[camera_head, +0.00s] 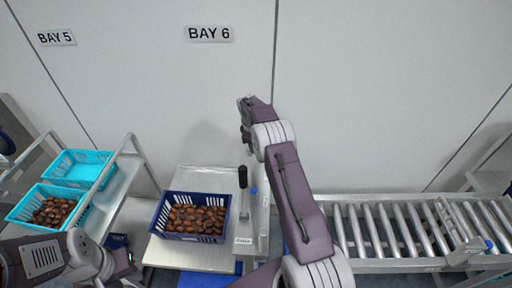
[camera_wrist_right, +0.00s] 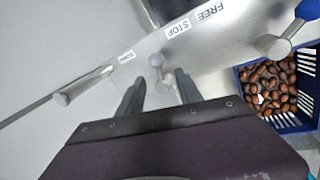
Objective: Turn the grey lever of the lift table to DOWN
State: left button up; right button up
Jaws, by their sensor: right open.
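The fingers are apart, with no contact visible. Labels STOP (camera_wrist_right: 178,28) and FREE (camera_wrist_right: 210,12) are on the panel; a smaller label (camera_wrist_right: 127,55) is hard to read. In the head view, my right gripper (camera_head: 246,104) is raised in front of the wall. The lift table (camera_head: 160,248) carries a dark blue crate (camera_head: 168,232) of dates. My left gripper (camera_head: 122,262) is low at left, its jaws unclear.
A black-handled upright (camera_head: 243,178) stands beside the crate. A roller conveyor (camera_head: 400,232) is at right. A rack with turquoise crates (camera_head: 82,168) is at left.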

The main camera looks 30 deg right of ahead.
jog(key=p+x, duration=0.1)
jog(key=x, duration=0.3)
jog(key=shift+d, duration=0.1)
jog(key=shift+d+f, duration=0.15)
jog(key=shift+f, duration=0.15)
jog(key=shift+c, duration=0.3)
jog(key=shift+a, duration=0.2)
grip_shut()
jog(key=shift+w, duration=0.1)
